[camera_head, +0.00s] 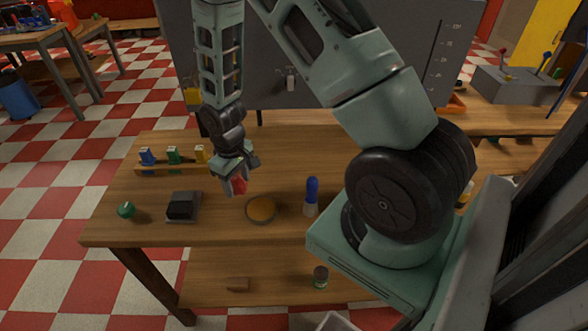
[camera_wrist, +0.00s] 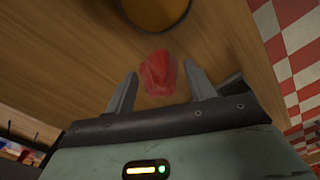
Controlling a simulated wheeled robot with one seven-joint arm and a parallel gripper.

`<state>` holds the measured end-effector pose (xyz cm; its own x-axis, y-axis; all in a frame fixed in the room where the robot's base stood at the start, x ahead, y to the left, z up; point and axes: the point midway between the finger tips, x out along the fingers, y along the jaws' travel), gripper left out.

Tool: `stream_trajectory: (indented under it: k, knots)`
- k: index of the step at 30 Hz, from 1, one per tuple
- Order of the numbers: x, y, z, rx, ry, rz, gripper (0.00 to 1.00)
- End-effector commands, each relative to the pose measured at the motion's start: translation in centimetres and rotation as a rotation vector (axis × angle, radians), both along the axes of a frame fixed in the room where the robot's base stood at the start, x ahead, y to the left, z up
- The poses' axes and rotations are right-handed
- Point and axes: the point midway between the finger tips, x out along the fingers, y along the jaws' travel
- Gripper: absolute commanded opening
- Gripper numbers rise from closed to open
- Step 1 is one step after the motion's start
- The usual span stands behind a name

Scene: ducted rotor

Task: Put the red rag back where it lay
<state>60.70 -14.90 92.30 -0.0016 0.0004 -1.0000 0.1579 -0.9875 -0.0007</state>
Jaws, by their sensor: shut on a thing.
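The red rag (camera_head: 239,186) hangs at the tip of my gripper (camera_head: 236,174) in the head view, above the wooden table (camera_head: 290,165). In the wrist view the crumpled rag (camera_wrist: 158,74) shows between the two fingers of my gripper (camera_wrist: 161,84), over the wooden tabletop. The jaws are shut on the rag. The fingers hide part of the rag in the head view. I cannot tell its exact height above the table.
A round dish with an orange-brown filling (camera_head: 261,209) stands close by on the right, then a blue-topped bottle (camera_head: 311,196). A black block on a grey base (camera_head: 182,207), a green object (camera_head: 126,209) and a rack (camera_head: 172,168) stand to the left. Bare wood lies between.

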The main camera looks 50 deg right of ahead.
Motion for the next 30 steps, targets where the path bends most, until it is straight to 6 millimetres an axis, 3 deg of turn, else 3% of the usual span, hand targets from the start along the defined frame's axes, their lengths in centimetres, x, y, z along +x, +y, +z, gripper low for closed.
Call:
stream_trajectory:
  k: [3, 9, 15, 23, 30]
  knots:
    - [0.3, -4.2, -0.2, -0.002, -0.007, 0.165, 0.33]
    - [-0.8, -11.4, 2.5, -0.004, -0.007, 0.498, 0.33]
    - [-2.9, -16.6, 4.8, -0.003, -0.003, 0.747, 0.33]
    - [-4.6, -19.3, 6.1, 0.0, -0.001, 0.902, 0.33]
    - [-4.7, -19.4, 2.3, 0.005, 0.001, 0.919, 0.33]
